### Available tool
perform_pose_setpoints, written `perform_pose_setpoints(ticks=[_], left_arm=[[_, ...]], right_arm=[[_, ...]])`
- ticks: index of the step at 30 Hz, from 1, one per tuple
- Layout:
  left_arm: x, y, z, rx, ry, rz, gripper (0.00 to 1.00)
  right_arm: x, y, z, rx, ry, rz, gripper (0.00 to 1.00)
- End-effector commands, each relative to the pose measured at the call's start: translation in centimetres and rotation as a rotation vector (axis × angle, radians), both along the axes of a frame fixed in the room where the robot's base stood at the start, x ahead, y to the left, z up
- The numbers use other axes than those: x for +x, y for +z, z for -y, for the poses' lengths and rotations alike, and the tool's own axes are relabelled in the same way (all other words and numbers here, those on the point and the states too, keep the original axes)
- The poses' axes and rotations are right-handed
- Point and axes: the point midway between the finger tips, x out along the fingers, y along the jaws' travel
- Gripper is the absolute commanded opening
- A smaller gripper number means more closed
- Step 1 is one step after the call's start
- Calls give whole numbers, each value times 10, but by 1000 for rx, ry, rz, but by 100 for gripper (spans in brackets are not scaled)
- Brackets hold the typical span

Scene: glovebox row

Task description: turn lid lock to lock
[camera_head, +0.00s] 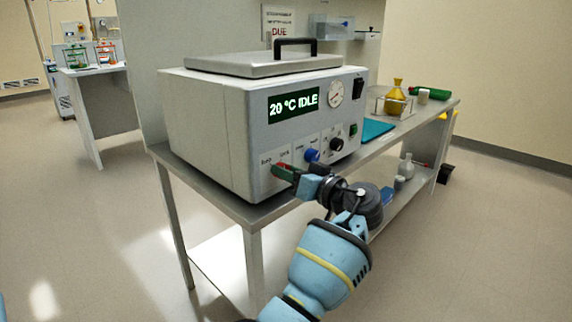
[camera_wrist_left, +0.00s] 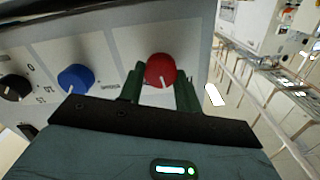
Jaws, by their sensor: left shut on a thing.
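A grey bench unit (camera_head: 205,125) shows "20 °C IDLE" on its display. Its flat lid (camera_head: 255,66) with a black handle lies shut on top. A red knob (camera_wrist_left: 160,69) is at the end of the front panel's row. In the left wrist view it sits between my left gripper's dark green fingers, its white pointer mark toward the palm. My left gripper (camera_head: 285,170) is shut on this red knob, which is mostly hidden in the head view. The small print by the knob is not clearly readable. My right gripper is not in view.
A blue knob (camera_head: 311,155) and a black knob (camera_head: 336,144) sit beside it on the panel. The metal bench (camera_head: 222,207) also carries a teal folder (camera_head: 376,130) and a yellow flask (camera_head: 396,92). The floor in front is clear.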

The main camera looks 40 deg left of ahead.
Motion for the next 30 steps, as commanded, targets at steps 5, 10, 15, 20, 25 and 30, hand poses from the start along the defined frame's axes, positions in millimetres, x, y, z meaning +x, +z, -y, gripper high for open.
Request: perform_pose_setpoints(ticks=[5, 10, 15, 20, 25, 30], left_arm=[[0, 4, 0, 15, 0, -165, 11], [1, 4, 0, 26, 0, -328, 11], [2, 4, 0, 40, 1, -487, 11], [2, 2, 0, 50, 0, -631, 11], [2, 2, 0, 61, 1, -764, 11], [3, 0, 0, 68, 0, -864, 11]], right_arm=[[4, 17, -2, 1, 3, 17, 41], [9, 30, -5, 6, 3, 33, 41], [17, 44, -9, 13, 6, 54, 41], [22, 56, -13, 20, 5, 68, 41], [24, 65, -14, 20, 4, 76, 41], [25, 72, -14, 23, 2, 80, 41]])
